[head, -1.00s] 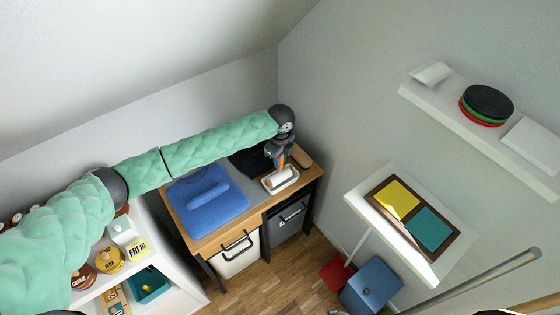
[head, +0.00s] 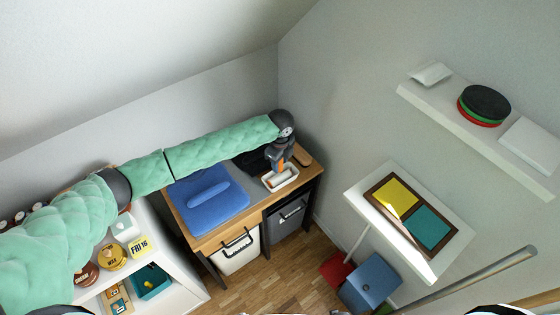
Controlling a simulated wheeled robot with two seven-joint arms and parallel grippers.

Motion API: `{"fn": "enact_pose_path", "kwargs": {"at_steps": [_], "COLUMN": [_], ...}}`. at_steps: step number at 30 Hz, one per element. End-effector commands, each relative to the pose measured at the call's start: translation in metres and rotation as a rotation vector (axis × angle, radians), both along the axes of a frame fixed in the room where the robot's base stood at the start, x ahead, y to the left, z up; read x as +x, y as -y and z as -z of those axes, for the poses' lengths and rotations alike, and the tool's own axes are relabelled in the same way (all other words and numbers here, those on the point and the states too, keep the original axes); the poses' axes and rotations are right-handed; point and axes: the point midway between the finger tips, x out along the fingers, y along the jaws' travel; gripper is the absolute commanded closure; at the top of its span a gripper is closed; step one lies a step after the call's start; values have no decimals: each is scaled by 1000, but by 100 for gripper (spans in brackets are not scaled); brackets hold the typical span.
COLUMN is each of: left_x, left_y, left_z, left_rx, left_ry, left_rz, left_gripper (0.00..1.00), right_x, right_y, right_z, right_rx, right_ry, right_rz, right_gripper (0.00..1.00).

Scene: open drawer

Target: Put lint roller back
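My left gripper (head: 281,163) points down over a small white tray (head: 266,184) at the right end of the wooden desk. An orange part, which looks like the lint roller's handle (head: 281,167), shows right at the fingertips. The roller's pale head is hard to make out against the tray, and I cannot tell whether it rests in the tray or hangs just above it. The fingers are too small and dark to show whether they are shut on the handle. My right gripper is not in view.
A blue folded cloth (head: 208,200) lies on the desk (head: 207,241), left of the tray. A wooden item (head: 303,157) lies right of the gripper. A white shelf unit (head: 185,285) stands at the lower left.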

Motion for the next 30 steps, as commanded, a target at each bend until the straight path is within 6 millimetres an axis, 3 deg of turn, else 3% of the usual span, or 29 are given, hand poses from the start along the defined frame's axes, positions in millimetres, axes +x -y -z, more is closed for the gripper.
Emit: {"fn": "enact_pose_path", "kwargs": {"at_steps": [7, 10, 24, 30], "left_x": [0, 1, 1, 1], "left_y": [0, 0, 0, 0], "left_z": [-8, -20, -95, -116], "left_rx": [0, 0, -1, -1], "left_ry": [1, 2, 2, 0], "left_rz": [0, 0, 1, -1], "left_gripper": [58, 58, 58, 58], "right_x": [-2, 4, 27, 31], "right_y": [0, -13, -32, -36], "right_z": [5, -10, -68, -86], "right_rx": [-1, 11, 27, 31], "right_ry": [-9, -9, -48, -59], "right_rz": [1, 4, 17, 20], "right_gripper": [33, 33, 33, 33]}}
